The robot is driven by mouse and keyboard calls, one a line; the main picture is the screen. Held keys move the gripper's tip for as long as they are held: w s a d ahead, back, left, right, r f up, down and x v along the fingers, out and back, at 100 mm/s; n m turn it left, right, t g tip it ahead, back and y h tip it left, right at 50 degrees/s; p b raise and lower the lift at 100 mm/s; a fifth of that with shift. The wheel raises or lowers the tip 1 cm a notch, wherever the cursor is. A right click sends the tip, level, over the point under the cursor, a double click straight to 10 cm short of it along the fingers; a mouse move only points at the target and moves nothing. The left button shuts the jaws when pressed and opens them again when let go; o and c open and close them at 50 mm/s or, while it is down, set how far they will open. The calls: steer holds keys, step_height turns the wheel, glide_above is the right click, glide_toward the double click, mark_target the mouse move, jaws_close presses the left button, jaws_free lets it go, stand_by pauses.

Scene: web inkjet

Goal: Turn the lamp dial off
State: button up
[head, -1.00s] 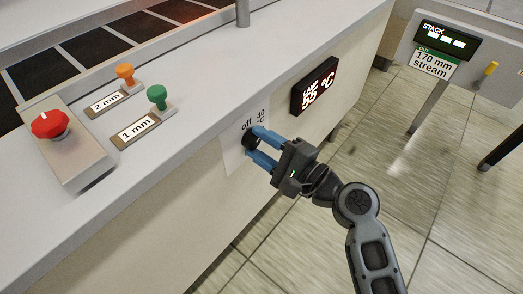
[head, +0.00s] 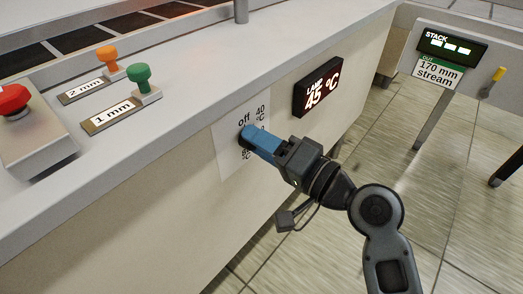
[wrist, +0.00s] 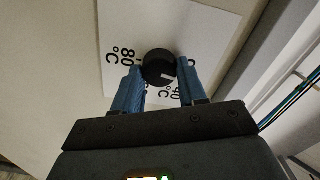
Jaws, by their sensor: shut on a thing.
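The lamp dial (wrist: 157,64) is a round black knob on a white label plate (head: 231,163) on the machine's front panel. In the wrist view a white mark shows on the knob, towards the lower right. The plate carries "off", "40 °C" and "80 °C" markings, partly hidden by my fingers. My gripper (head: 249,138) has blue fingers on either side of the dial, shut on it; in the head view they hide most of the knob. The lamp display (head: 318,87), right of the dial, reads 45 °C.
On the machine top are a red knob (head: 14,98), an orange knob (head: 107,55) marked 2 mm and a green knob (head: 139,75) marked 1 mm. A stack display (head: 452,46) stands at the right. Open tiled floor lies between.

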steer(key=shift+f+n+b, duration=0.1)
steer(key=shift+n+b, duration=0.3)
steer(key=shift+n, duration=0.3)
steer(key=o, duration=1.1)
steer(key=shift+c, duration=0.2)
steer(key=v, duration=0.7)
steer(key=shift+s+d+p, duration=0.3)
